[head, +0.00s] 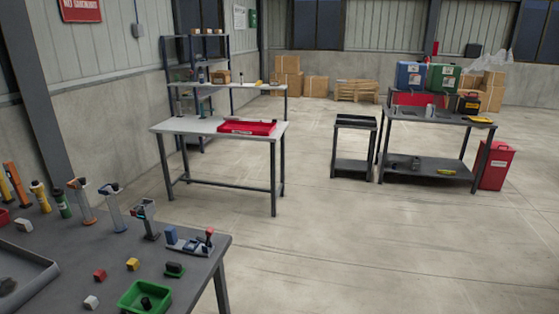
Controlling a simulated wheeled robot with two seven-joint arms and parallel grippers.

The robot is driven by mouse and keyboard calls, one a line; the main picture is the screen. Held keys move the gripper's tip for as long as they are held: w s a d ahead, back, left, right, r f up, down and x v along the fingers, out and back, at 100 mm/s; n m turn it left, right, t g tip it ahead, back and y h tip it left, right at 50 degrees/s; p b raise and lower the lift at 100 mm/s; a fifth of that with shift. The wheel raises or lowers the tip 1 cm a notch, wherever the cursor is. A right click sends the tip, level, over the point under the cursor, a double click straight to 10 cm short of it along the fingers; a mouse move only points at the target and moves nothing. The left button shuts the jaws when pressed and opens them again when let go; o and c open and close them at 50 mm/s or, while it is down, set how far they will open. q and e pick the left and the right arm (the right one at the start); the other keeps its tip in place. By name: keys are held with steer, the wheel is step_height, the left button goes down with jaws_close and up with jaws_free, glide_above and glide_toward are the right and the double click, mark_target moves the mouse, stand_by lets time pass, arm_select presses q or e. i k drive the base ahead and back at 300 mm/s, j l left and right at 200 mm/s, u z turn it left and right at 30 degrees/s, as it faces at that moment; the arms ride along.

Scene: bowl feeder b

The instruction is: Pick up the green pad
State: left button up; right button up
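I see no plain green pad that I can name for sure. On the grey table at the lower left, a small dark block with a green base (175,270) lies near the right edge. A green tray (130,299) with raised sides and a small black piece (146,303) in it lies at the bottom of the view, partly cut off by the frame edge. Neither of my grippers is in view.
The grey table (205,290) also carries a yellow block (133,264), a red block (99,275), white blocks, a grey tray (20,270) and several upright stands and bottles. Beyond it, a workbench (190,126) holds a red tray (246,128). The floor between is clear.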

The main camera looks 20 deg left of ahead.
mark_target(174, 270)
steer(key=i+u, duration=0.2)
steer(key=u, duration=0.25)
steer(key=i+l+u, duration=0.15)
steer(key=u, duration=0.3)
steer(key=i+l+u, duration=0.15)
steer(key=u, duration=0.3)
steer(key=i+l+u, duration=0.1)
steer(key=l+u, duration=0.15)
steer(key=u, duration=0.25)
steer(key=i+l+u, duration=0.2)
steer(key=l+u, duration=0.25)
steer(key=i+l+u, duration=0.15)
steer(key=l+u, duration=0.15)
steer(key=u, duration=0.15)
steer(key=i+l+u, duration=0.1)
steer(key=l+u, duration=0.75)
steer(key=l, duration=0.1)
